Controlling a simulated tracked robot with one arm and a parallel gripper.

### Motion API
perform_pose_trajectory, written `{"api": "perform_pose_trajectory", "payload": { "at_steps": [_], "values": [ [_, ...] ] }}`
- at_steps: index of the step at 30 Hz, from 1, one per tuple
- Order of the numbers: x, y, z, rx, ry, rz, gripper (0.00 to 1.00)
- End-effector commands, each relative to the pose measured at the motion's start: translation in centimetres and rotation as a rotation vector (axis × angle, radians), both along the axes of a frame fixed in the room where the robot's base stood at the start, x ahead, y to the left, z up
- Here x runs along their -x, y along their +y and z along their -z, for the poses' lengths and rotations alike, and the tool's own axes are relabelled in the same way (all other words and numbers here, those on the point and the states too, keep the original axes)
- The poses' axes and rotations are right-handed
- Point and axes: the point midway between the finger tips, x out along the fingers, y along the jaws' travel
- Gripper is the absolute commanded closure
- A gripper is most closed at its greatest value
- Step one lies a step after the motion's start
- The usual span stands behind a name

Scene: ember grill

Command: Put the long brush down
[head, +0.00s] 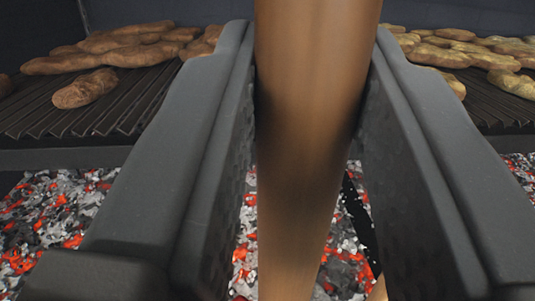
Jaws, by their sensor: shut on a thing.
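The long brush shows only as a thick brown wooden handle (312,120). It runs from the top of the view to the bottom, close to the camera. My gripper (312,75) has one dark grey finger on each side of the handle and is shut on it. The brush's head and both handle ends are out of view. Whether the brush touches anything below cannot be told.
A ridged dark grill grate (110,98) at the left holds several brown sausage-like pieces (85,88). Another grate (492,95) at the right holds several paler, yellowish pieces (450,54). Glowing coals (62,220) lie below the grates. A dark wall (210,10) stands behind.

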Motion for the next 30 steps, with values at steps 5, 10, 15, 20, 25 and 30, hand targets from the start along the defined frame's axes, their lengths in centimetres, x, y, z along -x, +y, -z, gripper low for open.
{"api": "perform_pose_trajectory", "payload": {
  "at_steps": [5,10,15,20,25,30],
  "values": [
    [0.1,-0.1,2.0,-0.001,0.005,0.001,1.00],
    [0.1,0.0,3.2,0.001,-0.001,0.000,1.00],
    [0.1,0.0,3.2,0.000,-0.002,-0.001,1.00],
    [0.1,0.0,3.5,0.000,-0.001,-0.001,1.00],
    [0.1,0.1,3.5,0.000,0.000,-0.001,0.55],
    [0.1,0.1,3.5,0.000,0.000,-0.001,0.55]
  ]
}}
